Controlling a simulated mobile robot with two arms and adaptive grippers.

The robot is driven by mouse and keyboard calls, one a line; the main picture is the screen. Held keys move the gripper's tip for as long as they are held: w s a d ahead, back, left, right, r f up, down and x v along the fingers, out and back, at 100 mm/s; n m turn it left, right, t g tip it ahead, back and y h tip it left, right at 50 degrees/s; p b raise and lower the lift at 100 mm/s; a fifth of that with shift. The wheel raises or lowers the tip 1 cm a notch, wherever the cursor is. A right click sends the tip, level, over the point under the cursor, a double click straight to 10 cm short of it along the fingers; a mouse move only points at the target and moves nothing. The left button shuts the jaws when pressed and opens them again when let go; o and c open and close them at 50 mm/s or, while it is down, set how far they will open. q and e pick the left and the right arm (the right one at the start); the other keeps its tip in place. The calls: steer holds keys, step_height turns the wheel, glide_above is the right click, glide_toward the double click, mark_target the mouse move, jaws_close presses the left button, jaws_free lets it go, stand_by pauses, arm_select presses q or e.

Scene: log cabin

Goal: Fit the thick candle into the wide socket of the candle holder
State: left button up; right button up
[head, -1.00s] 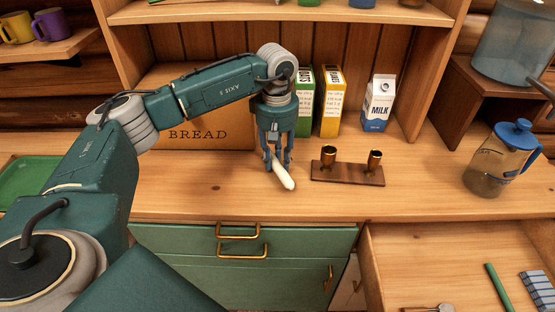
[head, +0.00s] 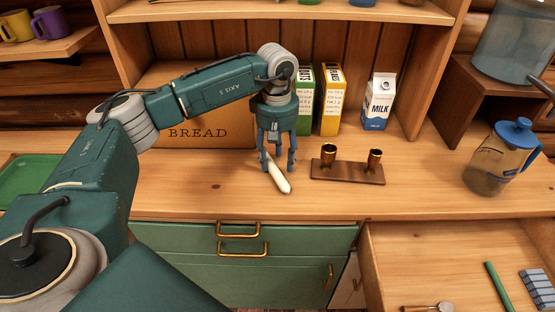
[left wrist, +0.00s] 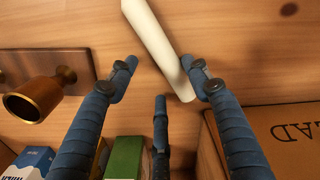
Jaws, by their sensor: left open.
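The white candle (head: 278,178) lies on its side on the wooden counter, under my left gripper (head: 278,163). The gripper points down with its fingers spread. In the left wrist view the candle (left wrist: 155,45) runs between the open fingertips (left wrist: 159,72), and none clearly grips it. The candle holder (head: 346,175) is a dark wooden bar to the right of the gripper. It carries two brass sockets: the wider one (head: 328,153) on the left and the narrower one (head: 375,158) on the right. Both look empty. One brass socket (left wrist: 38,97) shows in the left wrist view. My right gripper is not visible.
Behind the holder stand a green box (head: 305,97), a yellow box (head: 330,100) and a milk carton (head: 378,102). A bread box (head: 205,135) is behind my arm. A blue-lidded jug (head: 497,165) stands at right. An open drawer (head: 440,265) juts out at lower right.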

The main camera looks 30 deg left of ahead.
arm_select(q)
step_height(320, 180, up, 10)
steer(key=b, duration=0.1)
steer(key=shift+r, duration=0.35)
steer(key=shift+c, duration=0.5)
steer(key=shift+a+r, duration=0.1)
steer(key=shift+r, duration=0.15)
steer(key=c, duration=0.4)
steer(key=a+m+p, duration=0.1)
steer(key=p, duration=0.4)
steer(key=shift+w+a+t+y, duration=0.1)
steer(key=shift+a+t+y, duration=0.1)
steer(key=shift+t+y, duration=0.15)
jaws_close()
steer(key=a+f+m+p, duration=0.1)
steer(key=f+p, duration=0.2)
steer(key=p, duration=0.1)
steer(key=w+a+f+m+t+y+p, duration=0.1)
steer(key=a+f+m+p, duration=0.1)
steer(key=f+p, duration=0.2)
steer(key=w+a+f+m+t+p, duration=0.1)
steer(key=a+f+p, duration=0.1)
steer(key=f+p, duration=0.1)
steer(key=shift+f+t+p, duration=0.25)
steer(key=shift+f+p, duration=0.05)
steer(key=shift+p, duration=0.25)
